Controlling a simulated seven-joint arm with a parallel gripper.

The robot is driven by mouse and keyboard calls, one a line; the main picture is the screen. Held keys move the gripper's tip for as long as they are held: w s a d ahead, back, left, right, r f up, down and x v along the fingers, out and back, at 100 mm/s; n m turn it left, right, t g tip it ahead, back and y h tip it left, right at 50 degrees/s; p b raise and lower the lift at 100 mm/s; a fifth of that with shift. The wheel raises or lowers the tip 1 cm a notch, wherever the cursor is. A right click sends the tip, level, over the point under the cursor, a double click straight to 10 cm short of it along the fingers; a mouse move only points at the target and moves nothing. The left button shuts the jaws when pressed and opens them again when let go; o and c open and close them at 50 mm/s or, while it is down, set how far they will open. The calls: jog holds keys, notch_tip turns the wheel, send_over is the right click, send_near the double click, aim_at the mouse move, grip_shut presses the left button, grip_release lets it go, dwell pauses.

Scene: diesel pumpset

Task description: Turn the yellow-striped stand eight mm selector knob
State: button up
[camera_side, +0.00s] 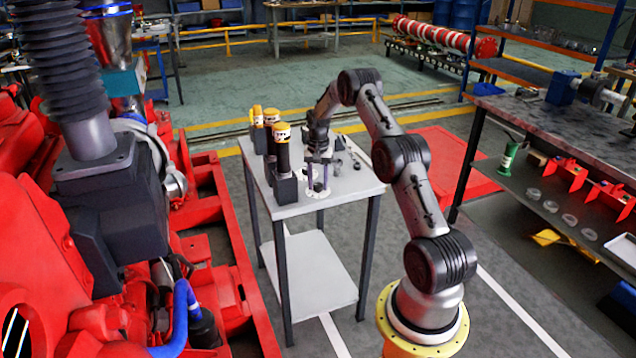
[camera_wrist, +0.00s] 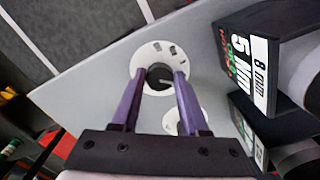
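My gripper (camera_wrist: 160,82) has two purple fingers, spread apart. They are either side of a dark round knob (camera_wrist: 160,77) on a white marked dial on the table. I cannot tell whether the fingertips touch the knob. Beside it on the right in the wrist view is a dark stand block (camera_wrist: 245,65) labelled 8 mm and 5 Nm. In the side view my gripper (camera_side: 318,182) points down over the tabletop, right of the nearest dark stand (camera_side: 284,185), whose tool has a yellow top (camera_side: 282,132). The dial and knob under the gripper are hard to make out there.
A second white dial (camera_wrist: 185,121) is partly hidden behind my right finger. Another dark block (camera_wrist: 250,125) stands close by. More yellow-topped tools (camera_side: 271,116) stand at the back left of the table (camera_side: 325,199). The red pumpset (camera_side: 85,270) is at the left.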

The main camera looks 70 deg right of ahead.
grip_shut()
jog(key=shift+n, duration=0.4)
jog(key=n, duration=0.3)
jog(key=shift+r+n, duration=0.1)
jog(key=shift+n, duration=0.3)
jog(key=n, duration=1)
jog(key=shift+d, duration=0.1)
jog(key=n, duration=0.6)
